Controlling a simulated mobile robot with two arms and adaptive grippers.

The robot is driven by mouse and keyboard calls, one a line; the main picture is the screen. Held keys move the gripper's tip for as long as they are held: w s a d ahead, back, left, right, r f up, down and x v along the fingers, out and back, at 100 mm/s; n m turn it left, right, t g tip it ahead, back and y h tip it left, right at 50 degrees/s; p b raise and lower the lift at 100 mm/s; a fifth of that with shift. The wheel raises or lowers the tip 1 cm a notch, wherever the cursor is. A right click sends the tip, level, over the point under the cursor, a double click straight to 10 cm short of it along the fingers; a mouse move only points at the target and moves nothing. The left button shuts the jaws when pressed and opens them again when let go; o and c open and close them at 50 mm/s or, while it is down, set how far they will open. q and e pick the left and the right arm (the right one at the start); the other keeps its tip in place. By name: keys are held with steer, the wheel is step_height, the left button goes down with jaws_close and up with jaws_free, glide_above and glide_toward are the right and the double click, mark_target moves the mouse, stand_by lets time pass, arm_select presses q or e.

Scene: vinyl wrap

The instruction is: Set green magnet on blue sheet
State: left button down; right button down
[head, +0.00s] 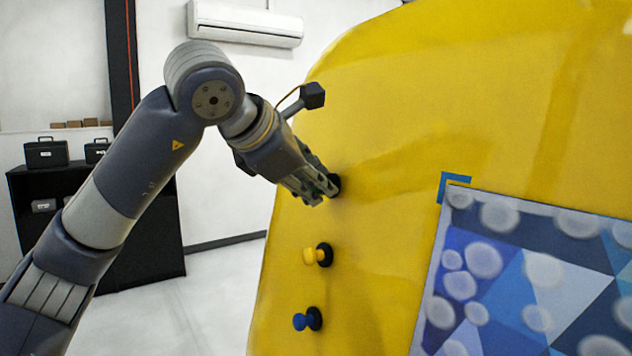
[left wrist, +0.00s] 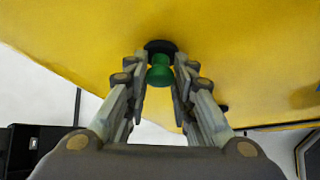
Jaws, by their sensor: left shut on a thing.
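The green magnet (left wrist: 160,72) has a green knob and a black base. In the left wrist view it sits between the fingers of my left gripper (left wrist: 160,80), its base against the yellow panel. In the head view my left gripper (head: 325,188) is at the panel's left side, shut on the magnet and hiding most of it. The blue sheet (head: 520,275), patterned with blue and white triangles and pale round spots, lies on the panel at the lower right. My right gripper is not in view.
The yellow panel (head: 400,120) is curved and mostly bare between gripper and sheet. A yellow magnet (head: 315,256) and a blue magnet (head: 304,321) are below the gripper. A blue corner mark (head: 455,182) borders the sheet's upper left corner. A black shelf (head: 150,235) stands behind my arm.

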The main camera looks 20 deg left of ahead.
arm_select(q)
steer(key=shift+s+a, duration=0.2)
steer(key=shift+s, duration=0.05)
steer(key=s+a+r+b, duration=0.1)
steer(key=s+a, duration=0.3)
steer(key=s, duration=0.1)
steer(key=shift+s+r, duration=0.15)
steer(key=shift+s, duration=0.05)
stand_by(1.0)
steer(key=shift+a, duration=0.1)
